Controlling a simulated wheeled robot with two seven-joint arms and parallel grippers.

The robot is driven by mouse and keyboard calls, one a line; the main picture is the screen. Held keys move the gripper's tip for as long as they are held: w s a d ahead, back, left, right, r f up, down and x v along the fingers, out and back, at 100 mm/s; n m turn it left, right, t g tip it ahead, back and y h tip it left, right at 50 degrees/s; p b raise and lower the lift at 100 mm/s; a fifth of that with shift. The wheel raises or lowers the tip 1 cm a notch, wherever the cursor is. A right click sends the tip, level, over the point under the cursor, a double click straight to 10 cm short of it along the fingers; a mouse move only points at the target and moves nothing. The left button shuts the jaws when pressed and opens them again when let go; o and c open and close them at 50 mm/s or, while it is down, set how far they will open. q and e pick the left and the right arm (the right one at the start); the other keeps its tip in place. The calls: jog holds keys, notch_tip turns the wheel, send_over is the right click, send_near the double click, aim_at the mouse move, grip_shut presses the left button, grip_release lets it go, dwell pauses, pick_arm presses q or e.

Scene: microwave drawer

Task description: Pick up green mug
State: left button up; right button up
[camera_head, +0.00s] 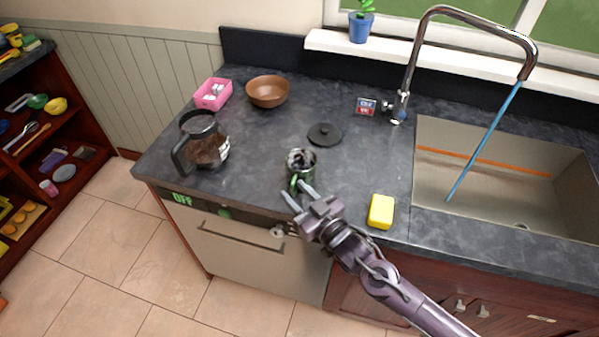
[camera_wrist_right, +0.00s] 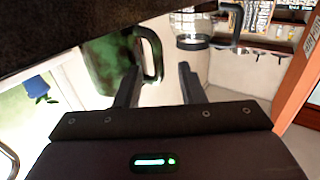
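The green mug (camera_head: 302,164) stands on the dark counter near its front edge in the head view, its handle toward my right gripper (camera_head: 294,189). The inside of the mug looks dark and mottled. In the wrist view the mug (camera_wrist_right: 108,65) appears upside down, and its dark handle (camera_wrist_right: 153,50) shows in the span between the two fingers of the gripper (camera_wrist_right: 159,70). The right gripper is open, with its fingertips close to the handle. I cannot tell whether they touch it. My left gripper is in neither view.
A yellow sponge (camera_head: 381,211) lies right of the gripper. A brown bowl (camera_head: 267,92) and pink container (camera_head: 213,94) are farther back. The sink (camera_head: 485,185) is at right.

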jog(key=shift+c, duration=0.2)
jog(key=shift+d, duration=0.1)
jog(key=c, duration=0.7)
grip_shut()
jog(key=shift+r, duration=0.1)
